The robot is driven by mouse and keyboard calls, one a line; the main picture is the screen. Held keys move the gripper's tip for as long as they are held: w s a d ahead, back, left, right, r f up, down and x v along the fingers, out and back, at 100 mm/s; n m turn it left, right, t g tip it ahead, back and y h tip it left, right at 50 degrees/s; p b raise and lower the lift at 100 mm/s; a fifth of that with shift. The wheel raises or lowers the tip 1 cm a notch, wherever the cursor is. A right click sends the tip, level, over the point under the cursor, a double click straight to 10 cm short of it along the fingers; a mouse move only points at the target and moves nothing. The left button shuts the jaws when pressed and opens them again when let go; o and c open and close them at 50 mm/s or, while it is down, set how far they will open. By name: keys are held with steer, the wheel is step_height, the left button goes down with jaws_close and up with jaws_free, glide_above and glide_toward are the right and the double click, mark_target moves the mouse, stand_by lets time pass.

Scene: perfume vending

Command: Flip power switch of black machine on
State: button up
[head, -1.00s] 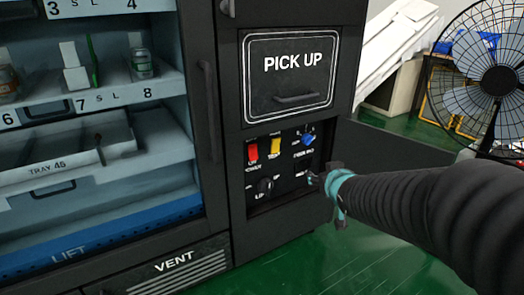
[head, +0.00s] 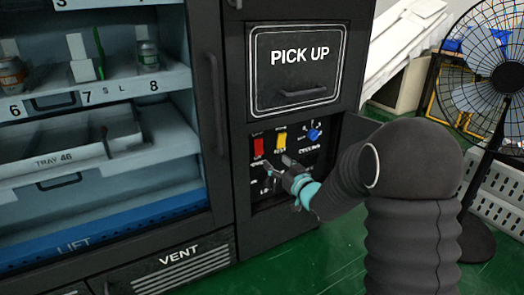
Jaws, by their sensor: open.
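The black machine (head: 232,120) is a tall vending cabinet. Its recessed control panel (head: 318,160) sits below the PICK UP door. The panel holds a red switch (head: 259,147), a yellow switch (head: 280,139) and a blue knob (head: 314,134). The small labels are too blurred to tell which one is power. My gripper (head: 275,167) is open and empty in front of the panel, just below the red and yellow switches. I cannot tell whether it touches anything. It hides the lower part of the panel, where a dark knob showed earlier.
The PICK UP door (head: 296,70) is shut above the panel. An open panel flap (head: 358,128) stands to the right. Left are glass-fronted shelves with bottles (head: 148,55) and a tray. A standing fan (head: 500,80) is at the right. Green floor (head: 310,255) lies in front.

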mark_target(259, 147)
steer(key=x, duration=1)
steer(key=shift+w+a, duration=0.1)
